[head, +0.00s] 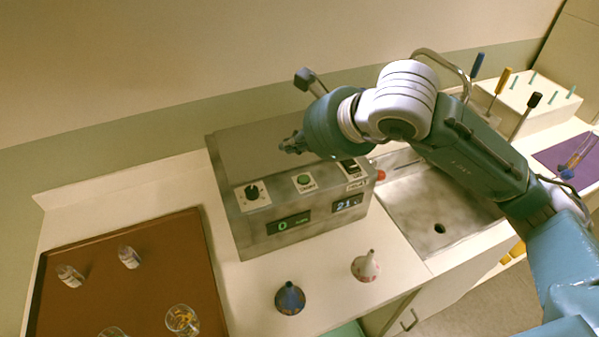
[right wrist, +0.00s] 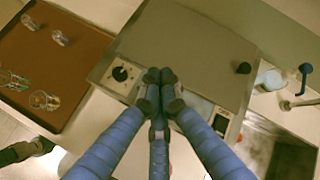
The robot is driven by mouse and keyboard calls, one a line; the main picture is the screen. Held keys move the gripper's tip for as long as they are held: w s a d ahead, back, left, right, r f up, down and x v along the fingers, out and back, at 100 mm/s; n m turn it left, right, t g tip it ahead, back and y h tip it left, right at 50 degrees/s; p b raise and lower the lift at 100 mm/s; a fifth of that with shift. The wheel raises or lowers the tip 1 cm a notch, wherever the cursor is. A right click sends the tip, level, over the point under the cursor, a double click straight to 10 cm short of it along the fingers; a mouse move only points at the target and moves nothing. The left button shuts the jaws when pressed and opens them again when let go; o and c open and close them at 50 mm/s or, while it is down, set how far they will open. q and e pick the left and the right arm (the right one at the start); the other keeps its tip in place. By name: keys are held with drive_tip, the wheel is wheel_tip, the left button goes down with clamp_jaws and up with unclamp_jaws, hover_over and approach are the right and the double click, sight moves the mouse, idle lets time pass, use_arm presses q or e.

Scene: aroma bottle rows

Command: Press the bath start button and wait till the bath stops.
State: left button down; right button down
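The bath (head: 300,160) is a grey metal box on the white counter, with a flat lid. Its sloped front holds a green start button (head: 303,179) on a white plate, between a black knob (head: 253,192) and a dark switch (head: 348,165). One display (head: 289,224) reads 0 in green; another (head: 347,204) reads about 21. My right gripper (head: 293,144) is over the bath, behind the button in the head view. In the right wrist view its fingers (right wrist: 161,77) are drawn together, empty, and hide the button. I cannot tell its height above the panel.
A brown tray (head: 125,270) with several glass vessels lies left. A blue flask (head: 290,298) and a whitish flask (head: 366,266) stand in front of the bath. A sink (head: 440,200) with a tap is right, beyond it a purple mat (head: 570,158) and a white rack (head: 535,100).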

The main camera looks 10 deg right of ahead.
sight(305, 180)
drive_tip(key=d, duration=0.1)
drive_tip(key=w+d+h, duration=0.1)
drive_tip(key=d, duration=0.1)
drive_tip(key=shift+w+r+t, duration=0.25)
drive_tip(key=shift+r+t, duration=0.05)
drive_tip(key=shift+t, duration=0.1)
drive_tip(key=shift+f, duration=0.1)
wheel_tip(305, 180, down, 8)
drive_tip(key=b, duration=0.4)
drive_tip(key=shift+f+b, duration=0.3)
drive_tip(key=shift+b, duration=0.3)
drive_tip(key=shift+f, duration=0.1)
idle(0.7)
drive_tip(key=shift+f+b, duration=0.35)
drive_tip(key=shift+b, duration=0.5)
